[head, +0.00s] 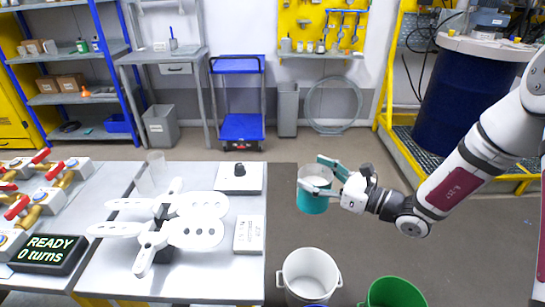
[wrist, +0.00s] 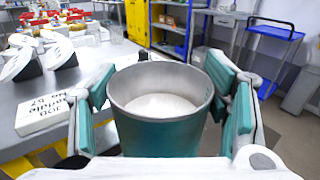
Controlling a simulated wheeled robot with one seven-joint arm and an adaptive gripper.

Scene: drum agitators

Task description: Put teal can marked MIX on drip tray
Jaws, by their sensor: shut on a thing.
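A teal can (head: 312,200) with a pale inside is held in the air by my gripper (head: 322,178), to the right of the grey table's edge. In the wrist view the can (wrist: 165,135) is upright between the two teal-padded fingers, with white contents or a white bottom inside. My gripper is shut on its sides. No MIX lettering shows on the visible part of the can. I cannot clearly make out a drip tray in either view.
The grey table (head: 215,275) carries white paddle agitators (head: 160,225), a clear beaker (head: 152,172), a box with a black knob (head: 238,178) and a lettered white block (head: 249,235). A white bucket (head: 310,277) and green bucket (head: 393,293) stand below the can.

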